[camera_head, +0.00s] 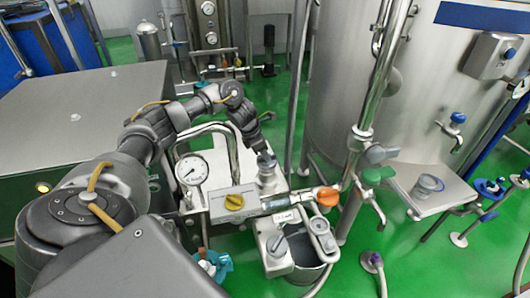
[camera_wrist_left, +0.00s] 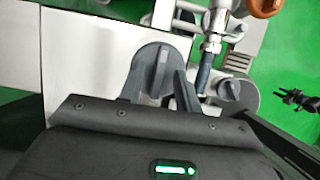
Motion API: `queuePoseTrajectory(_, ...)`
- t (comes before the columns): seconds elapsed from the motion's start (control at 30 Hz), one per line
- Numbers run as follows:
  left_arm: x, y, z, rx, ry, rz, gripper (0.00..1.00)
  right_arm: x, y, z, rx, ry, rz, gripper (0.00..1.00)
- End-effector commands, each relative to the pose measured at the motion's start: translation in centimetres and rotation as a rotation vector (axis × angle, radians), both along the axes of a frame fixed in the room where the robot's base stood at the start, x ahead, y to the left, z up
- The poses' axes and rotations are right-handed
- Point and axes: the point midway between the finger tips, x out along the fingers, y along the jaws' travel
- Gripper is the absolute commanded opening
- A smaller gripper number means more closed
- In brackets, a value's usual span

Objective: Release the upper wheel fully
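A grey round wheel (camera_wrist_left: 157,66) with a raised ridge is at the centre of the wrist view. In the head view a grey round fitting (camera_head: 267,167) stands on the light metal panel, right under my left gripper (camera_head: 264,149). In the wrist view the two dark fingers of my left gripper (camera_wrist_left: 160,88) are apart, one on each side of the grey wheel. I cannot tell whether they press on its rim or stand clear of it. The lower part of the wheel is hidden behind the gripper body. My right gripper is in neither view.
A large steel tank (camera_head: 440,80) fills the right. Green floor (camera_head: 420,270) is free at lower right.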

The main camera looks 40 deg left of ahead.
Motion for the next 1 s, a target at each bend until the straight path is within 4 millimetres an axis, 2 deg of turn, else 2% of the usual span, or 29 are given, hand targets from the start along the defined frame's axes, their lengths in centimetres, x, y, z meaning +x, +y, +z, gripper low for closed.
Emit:
queuePoseTrajectory(0.37, 0.20, -0.09, -0.57, 0.002, -0.001, 0.001, 0.34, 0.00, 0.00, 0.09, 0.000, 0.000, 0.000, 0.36)
queuePoseTrajectory(0.6, 0.19, -0.09, -0.55, 0.001, -0.001, 0.002, 0.02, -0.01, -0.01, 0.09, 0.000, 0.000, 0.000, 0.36)
queuePoseTrajectory(0.63, 0.19, -0.08, -0.54, 0.001, -0.001, 0.002, 0.00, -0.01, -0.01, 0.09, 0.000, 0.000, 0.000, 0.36)
queuePoseTrajectory(1.0, 0.16, -0.10, -0.48, 0.002, -0.001, 0.039, 0.00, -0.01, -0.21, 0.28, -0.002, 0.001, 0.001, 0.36)
